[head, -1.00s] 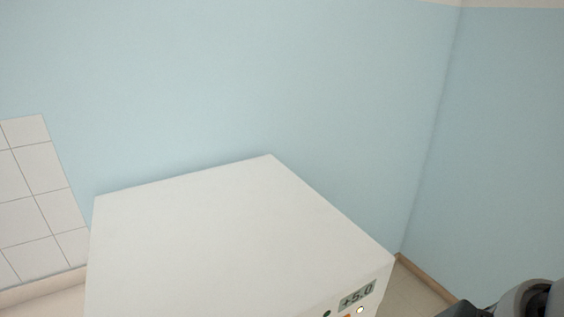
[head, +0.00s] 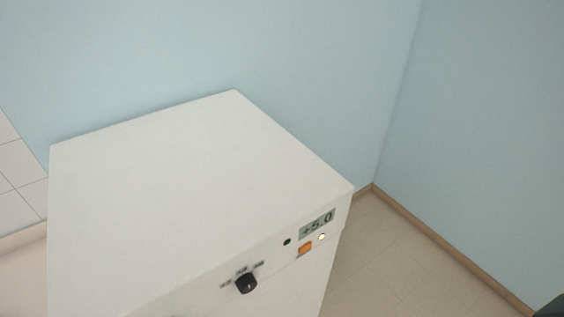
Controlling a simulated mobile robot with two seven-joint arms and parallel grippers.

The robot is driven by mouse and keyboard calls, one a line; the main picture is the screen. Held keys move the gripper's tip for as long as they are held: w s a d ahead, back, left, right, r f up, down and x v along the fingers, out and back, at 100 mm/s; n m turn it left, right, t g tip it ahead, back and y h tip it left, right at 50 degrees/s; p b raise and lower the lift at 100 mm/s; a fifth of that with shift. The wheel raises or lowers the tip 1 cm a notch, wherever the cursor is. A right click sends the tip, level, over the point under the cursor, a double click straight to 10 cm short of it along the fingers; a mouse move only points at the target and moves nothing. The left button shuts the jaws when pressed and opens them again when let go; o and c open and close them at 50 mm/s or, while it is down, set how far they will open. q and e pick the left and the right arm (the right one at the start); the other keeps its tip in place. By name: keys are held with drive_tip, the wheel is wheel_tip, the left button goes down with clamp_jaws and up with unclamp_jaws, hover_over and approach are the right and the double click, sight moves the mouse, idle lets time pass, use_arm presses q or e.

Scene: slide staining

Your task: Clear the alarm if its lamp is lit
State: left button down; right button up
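A white box-shaped appliance (head: 190,180) fills the lower left and middle of the head view. On its front face are a display (head: 317,224) reading +5.0, an orange button (head: 305,248), a small dark green lamp (head: 287,242) and a small round pale, bright lamp (head: 322,237) ringed with yellow. The pale lamp looks lit; the dark green one looks unlit. A black knob (head: 246,283) with small markings around it sits lower left of the button. Neither of my grippers is in view.
Pale blue walls (head: 300,60) meet in a corner behind the appliance. White tiles (head: 15,180) show at the left. Bare tiled floor (head: 390,270) lies to the right of the appliance. A small dark shape (head: 550,308) shows at the lower right corner.

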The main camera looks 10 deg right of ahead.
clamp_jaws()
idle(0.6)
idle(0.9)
